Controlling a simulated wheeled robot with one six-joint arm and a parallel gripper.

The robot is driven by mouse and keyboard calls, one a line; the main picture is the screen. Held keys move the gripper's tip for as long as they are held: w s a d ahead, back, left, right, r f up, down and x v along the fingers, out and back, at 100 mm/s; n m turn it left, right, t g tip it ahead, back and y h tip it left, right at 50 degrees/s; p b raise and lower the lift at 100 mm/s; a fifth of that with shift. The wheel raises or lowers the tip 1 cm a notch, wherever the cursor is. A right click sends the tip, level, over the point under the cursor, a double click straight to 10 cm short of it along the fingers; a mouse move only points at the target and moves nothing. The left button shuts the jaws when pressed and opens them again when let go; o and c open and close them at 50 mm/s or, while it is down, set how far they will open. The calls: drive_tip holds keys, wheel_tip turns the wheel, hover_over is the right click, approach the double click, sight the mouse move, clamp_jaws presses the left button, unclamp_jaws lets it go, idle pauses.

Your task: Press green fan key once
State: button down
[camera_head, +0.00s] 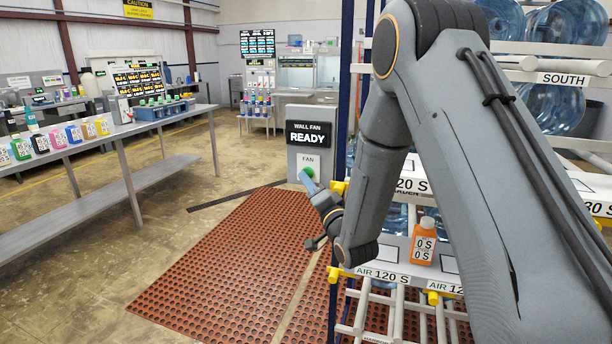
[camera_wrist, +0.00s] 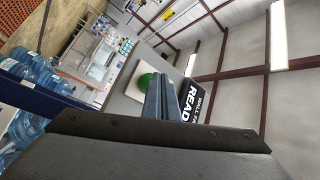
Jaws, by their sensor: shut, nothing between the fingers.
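The green fan key (camera_head: 308,172) sits on a white plate under the label "FAN" on a grey panel (camera_head: 302,152). The display above it (camera_head: 309,134) reads "WALL FAN READY". My gripper (camera_head: 307,179) is shut and empty, with its blue fingertips at the key in the head view, overlapping its lower left part. In the wrist view the shut fingers (camera_wrist: 163,92) point toward the panel, and the green key (camera_wrist: 147,81) shows just left of the fingertips. I cannot tell whether the tips touch the key.
A blue rack post (camera_head: 345,90) and shelves with blue water jugs (camera_head: 548,100) stand close on the right. An orange bottle (camera_head: 423,246) stands on a lower shelf. A red perforated mat (camera_head: 220,265) covers the floor before the panel; a long table (camera_head: 120,133) is at left.

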drive_tip(key=shift+w+d, duration=0.15)
drive_tip(key=shift+w, duration=0.25)
idle(0.4)
idle(0.4)
drive_tip(key=shift+s+a, duration=0.3)
drive_tip(key=shift+s, duration=0.5)
drive_tip(key=s, duration=0.1)
drive_tip(key=s+a, duration=0.1)
drive_tip(key=s, duration=0.2)
drive_tip(key=shift+s+a+p, duration=0.35)
idle(0.4)
